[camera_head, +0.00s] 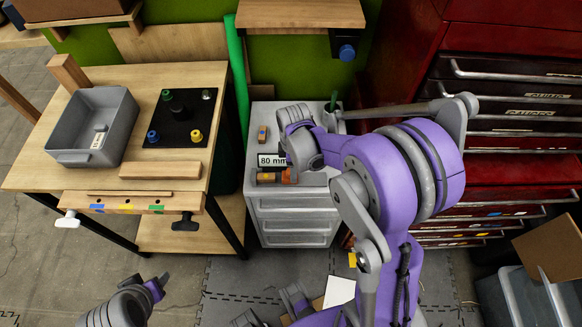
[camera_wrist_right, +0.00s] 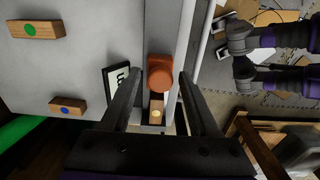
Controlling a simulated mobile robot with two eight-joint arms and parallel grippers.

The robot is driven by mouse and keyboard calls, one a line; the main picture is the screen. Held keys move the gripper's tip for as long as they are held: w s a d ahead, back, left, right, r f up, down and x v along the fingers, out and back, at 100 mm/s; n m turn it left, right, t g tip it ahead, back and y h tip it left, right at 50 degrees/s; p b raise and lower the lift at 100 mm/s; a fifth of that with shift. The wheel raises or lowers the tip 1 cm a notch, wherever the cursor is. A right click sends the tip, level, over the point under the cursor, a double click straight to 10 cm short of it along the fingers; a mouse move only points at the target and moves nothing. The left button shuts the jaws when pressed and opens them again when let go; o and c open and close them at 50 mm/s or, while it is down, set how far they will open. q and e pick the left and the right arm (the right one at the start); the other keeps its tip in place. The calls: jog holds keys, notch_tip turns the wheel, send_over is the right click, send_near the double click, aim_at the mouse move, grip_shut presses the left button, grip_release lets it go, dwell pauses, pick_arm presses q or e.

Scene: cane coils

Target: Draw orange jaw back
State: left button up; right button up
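The orange jaw (camera_wrist_right: 160,68) sits on a rail or slot along the grey cabinet top in the right wrist view. In the head view a small orange part (camera_head: 286,177) shows below the "80 mm" sign, partly covered by my right gripper. My right gripper (camera_wrist_right: 160,80) is open, with one dark finger on each side of the orange jaw and gaps showing. I cannot tell whether a finger touches it. A wooden block with a yellow dot (camera_wrist_right: 157,112) lies between the fingers. My left gripper (camera_head: 150,284) is low at the left, away from the cabinet; its opening is unclear.
The "80 mm" sign (camera_head: 271,160) stands close to my right gripper. Wooden blocks with a green dot (camera_wrist_right: 36,29) and a blue dot (camera_wrist_right: 67,106) lie on the cabinet top. A workbench (camera_head: 60,171) holds a grey bin (camera_head: 120,108). Red drawers (camera_head: 500,175) stand at right.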

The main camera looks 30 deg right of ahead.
jog(key=shift+o, duration=0.2)
jog(key=shift+a, duration=0.1)
notch_tip(320, 180, up, 11)
jog(key=p, duration=0.1)
dwell(0.4)
jog(key=shift+f, duration=0.1)
jog(key=s+a+r+m+t+p, duration=0.1)
jog(key=s+a+r+m+t, duration=0.1)
jog(key=s+a+m, duration=0.2)
jog(key=s+a+r+m+t+p, duration=0.1)
jog(key=s+a+m+t, duration=0.2)
jog(key=s+m, duration=0.4)
jog(key=shift+s+a+r+m, duration=0.35)
jog(key=shift+s+a, duration=0.4)
jog(key=shift+s, duration=0.15)
